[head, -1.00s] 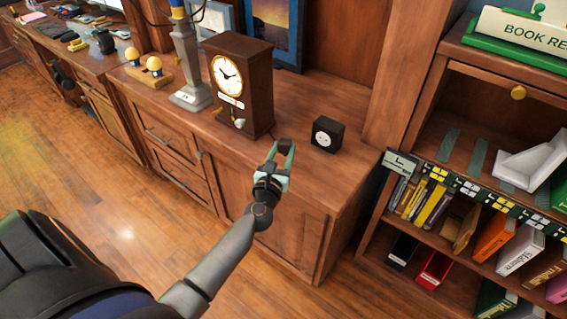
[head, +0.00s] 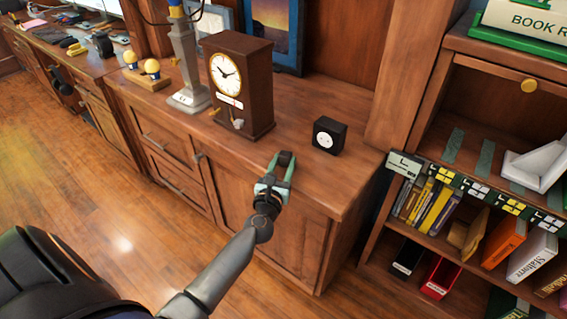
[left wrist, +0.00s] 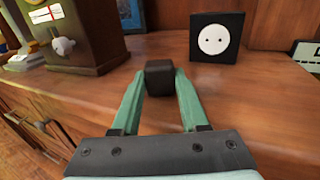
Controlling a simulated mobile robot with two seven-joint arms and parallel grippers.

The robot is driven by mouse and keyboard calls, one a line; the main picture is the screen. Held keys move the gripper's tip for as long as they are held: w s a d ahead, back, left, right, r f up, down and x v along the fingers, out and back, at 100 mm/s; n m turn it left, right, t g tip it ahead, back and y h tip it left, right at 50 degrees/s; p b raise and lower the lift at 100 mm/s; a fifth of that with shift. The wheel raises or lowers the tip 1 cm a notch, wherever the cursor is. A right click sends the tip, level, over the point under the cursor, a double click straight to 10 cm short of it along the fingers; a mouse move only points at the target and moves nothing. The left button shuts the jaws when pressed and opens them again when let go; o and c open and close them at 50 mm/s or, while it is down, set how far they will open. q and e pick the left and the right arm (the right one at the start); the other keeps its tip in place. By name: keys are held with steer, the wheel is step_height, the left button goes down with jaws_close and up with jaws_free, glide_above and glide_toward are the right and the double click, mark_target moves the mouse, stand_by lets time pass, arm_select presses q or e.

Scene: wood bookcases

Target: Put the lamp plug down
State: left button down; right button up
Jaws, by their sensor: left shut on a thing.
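My left gripper (head: 281,168) is at the front edge of the wooden cabinet top. It is shut on a small dark block-like plug (left wrist: 160,83), which shows between the green fingertips in the left wrist view. The plug is at or just over the wood; I cannot tell whether it touches. A black box with a white round socket face (head: 328,135) stands on the cabinet top behind and to the right of the gripper; it also shows in the left wrist view (left wrist: 216,38). A grey lamp base (head: 188,85) stands at the back left. My right gripper is not in view.
A dark wooden clock (head: 240,85) stands left of the gripper on the cabinet top (head: 345,180). Two yellow-topped bulbs in a wooden stand (head: 147,80) are farther left. A bookcase with books (head: 430,205) is at the right. Bare wood lies around the socket box.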

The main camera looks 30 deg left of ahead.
arm_select(q)
steer(key=shift+c, duration=2.1)
jaws_free()
steer(key=shift+r, duration=0.15)
